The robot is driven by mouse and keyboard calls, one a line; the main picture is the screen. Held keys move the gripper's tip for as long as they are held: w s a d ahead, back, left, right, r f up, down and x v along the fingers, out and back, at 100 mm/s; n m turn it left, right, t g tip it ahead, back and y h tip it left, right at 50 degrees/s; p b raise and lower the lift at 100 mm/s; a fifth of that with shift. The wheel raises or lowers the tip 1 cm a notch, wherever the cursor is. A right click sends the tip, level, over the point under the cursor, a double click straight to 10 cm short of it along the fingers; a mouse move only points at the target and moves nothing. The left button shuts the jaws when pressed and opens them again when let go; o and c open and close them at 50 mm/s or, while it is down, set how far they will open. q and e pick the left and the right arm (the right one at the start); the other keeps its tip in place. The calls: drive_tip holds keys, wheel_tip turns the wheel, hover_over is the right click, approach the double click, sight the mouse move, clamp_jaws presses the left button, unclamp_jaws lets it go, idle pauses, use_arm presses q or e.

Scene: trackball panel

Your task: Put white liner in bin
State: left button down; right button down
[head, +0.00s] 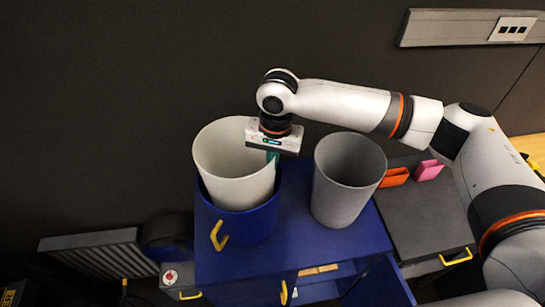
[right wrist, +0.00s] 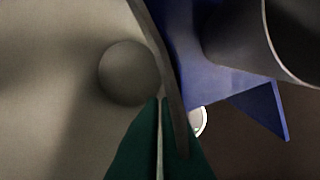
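The white liner (head: 228,165) is a tapered, open-topped bucket at the mouth of the blue bin (head: 238,228). Its upper part stands above the bin and its lower end is hidden by the bin's front wall. How deep it sits is hard to tell. My right gripper (head: 272,156) points down at the liner's right rim, with its teal fingers closed together on the wall. In the right wrist view the fingers (right wrist: 160,135) are at the liner's pale wall (right wrist: 60,70), along its rim. My left gripper is out of view.
A grey bin (head: 340,195) stands to the right on the blue cabinet (head: 290,235), close to the blue bin. Orange (head: 394,177) and pink (head: 428,170) holders sit on a dark unit further right. A yellow handle (head: 217,236) is on the blue bin's front. A dark wall is behind.

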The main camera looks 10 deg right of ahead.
wheel_tip(320, 180, down, 9)
drive_tip(key=b, duration=0.1)
drive_tip(key=shift+r, duration=0.2)
drive_tip(key=c, duration=1.6)
unclamp_jaws()
drive_tip(key=shift+f, duration=0.1)
drive_tip(key=r+b, duration=0.1)
drive_tip(key=r, duration=0.3)
drive_tip(key=r+b, duration=0.1)
drive_tip(key=r, duration=0.3)
drive_tip(key=r+b, duration=0.1)
drive_tip(key=r, duration=0.3)
drive_tip(key=shift+s+d, duration=0.1)
drive_tip(key=shift+d, duration=0.15)
idle(0.3)
